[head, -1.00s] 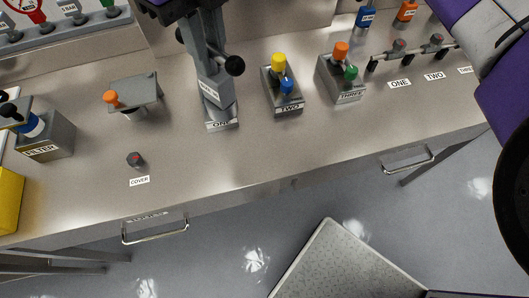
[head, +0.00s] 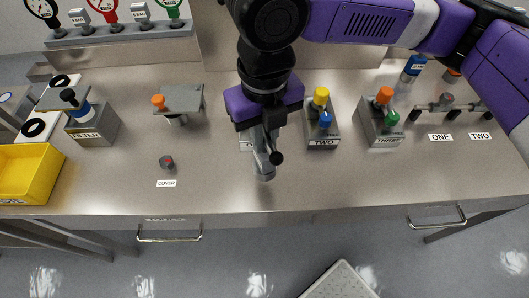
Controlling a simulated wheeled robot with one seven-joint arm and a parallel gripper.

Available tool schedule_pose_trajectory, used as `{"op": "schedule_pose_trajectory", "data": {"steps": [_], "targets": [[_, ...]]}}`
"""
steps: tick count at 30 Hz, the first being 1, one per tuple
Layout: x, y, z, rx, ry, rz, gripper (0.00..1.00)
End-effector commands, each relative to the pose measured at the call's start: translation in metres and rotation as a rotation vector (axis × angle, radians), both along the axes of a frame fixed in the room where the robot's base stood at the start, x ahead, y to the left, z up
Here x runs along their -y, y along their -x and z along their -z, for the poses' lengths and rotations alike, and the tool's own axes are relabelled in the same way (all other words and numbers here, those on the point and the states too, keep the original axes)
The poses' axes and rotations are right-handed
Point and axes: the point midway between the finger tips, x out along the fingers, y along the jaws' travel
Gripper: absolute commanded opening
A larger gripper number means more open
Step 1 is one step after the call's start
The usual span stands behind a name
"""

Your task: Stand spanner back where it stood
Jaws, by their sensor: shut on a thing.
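My gripper (head: 261,128) is shut on the spanner (head: 264,164), a grey upright tool with a black ball (head: 276,158) on its side. The spanner's lower end shows in front of station ONE, near the bench's front half; I cannot tell whether it touches the bench (head: 215,170). Station ONE is mostly hidden behind my gripper and the spanner, with only a sliver of its white label (head: 246,145) showing. The upper part of the spanner is hidden by my gripper.
Block TWO (head: 322,143) with yellow and blue knobs stands just right, then block THREE (head: 378,125). Left are a grey plate with an orange knob (head: 180,98), a small knob marked COVER (head: 167,162), the filter block (head: 92,125) and a yellow bin (head: 28,174). Gauges line the back left.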

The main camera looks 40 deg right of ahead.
Motion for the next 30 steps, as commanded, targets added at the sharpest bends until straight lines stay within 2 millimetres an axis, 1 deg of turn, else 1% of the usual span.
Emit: {"op": "schedule_pose_trajectory", "data": {"steps": [1, 3, 8, 16, 19, 26, 30], "targets": [[0.0, 0.001, 0.008, -0.001, -0.002, 0.001, 0.0], [0.0, 0.0, 0.016, 0.0, -0.001, 0.002, 0.0], [0.0, -0.001, 0.026, 0.001, -0.002, 0.002, 0.0], [0.0, 0.0, 0.057, -0.001, -0.001, 0.001, 0.0], [0.0, 0.0, 0.062, 0.001, -0.001, 0.001, 0.0], [0.0, -0.001, 0.063, 0.002, -0.001, 0.001, 0.0], [0.0, 0.0, 0.067, 0.001, -0.001, 0.001, 0.0]]}}
